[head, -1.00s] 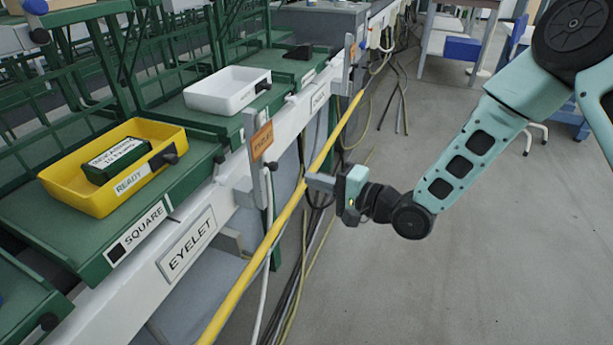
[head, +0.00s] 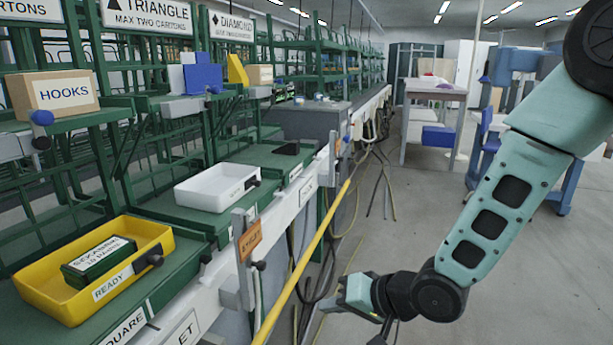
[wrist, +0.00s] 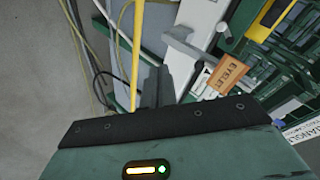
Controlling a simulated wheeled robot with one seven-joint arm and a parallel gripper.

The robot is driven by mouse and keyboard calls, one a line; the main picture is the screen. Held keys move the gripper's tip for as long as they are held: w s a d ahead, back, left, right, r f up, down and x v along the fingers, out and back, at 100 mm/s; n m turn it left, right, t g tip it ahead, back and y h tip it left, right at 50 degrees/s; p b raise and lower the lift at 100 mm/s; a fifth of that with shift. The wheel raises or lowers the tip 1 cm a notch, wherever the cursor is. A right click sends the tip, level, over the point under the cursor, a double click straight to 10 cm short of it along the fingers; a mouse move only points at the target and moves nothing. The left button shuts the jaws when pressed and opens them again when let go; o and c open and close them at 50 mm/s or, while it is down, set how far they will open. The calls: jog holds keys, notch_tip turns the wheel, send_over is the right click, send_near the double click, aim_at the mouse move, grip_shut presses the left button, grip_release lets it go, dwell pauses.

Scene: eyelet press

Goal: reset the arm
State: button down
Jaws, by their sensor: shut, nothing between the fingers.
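My gripper (head: 326,303) is at the lower middle of the head view, at the end of my teal arm. It is shut and holds nothing. It hangs over the floor side of the yellow rail (head: 306,250), just right of it in the picture. In the wrist view the dark fingers (wrist: 156,88) point toward the yellow rail (wrist: 137,50) and the white bench front. I cannot tell the exact gap between the fingers and the rail.
A yellow tray (head: 45,297) holding a green box (head: 98,262) and a white tray (head: 205,198) stand on the green bench at left. An orange tag (head: 250,241) hangs on the bench front. Open floor is at right.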

jog(key=s+d+r+n+g+h, duration=0.2)
jog(key=s+d+r+n+h, duration=0.1)
jog(key=s, duration=0.5)
jog(key=s+d+r+n+g+h, duration=0.2)
jog(key=s+d+r+h, duration=0.15)
jog(key=s, duration=0.45)
jog(key=s+d+r+n+g+h, duration=0.2)
jog(key=s+d+r+n, duration=0.15)
jog(key=s, duration=0.35)
notch_tip(320, 180, up, 14)
jog(key=m+p, duration=0.1)
jog(key=p, duration=1.3)
jog(key=shift+a+p, duration=0.4)
jog(key=shift+a, duration=0.05)
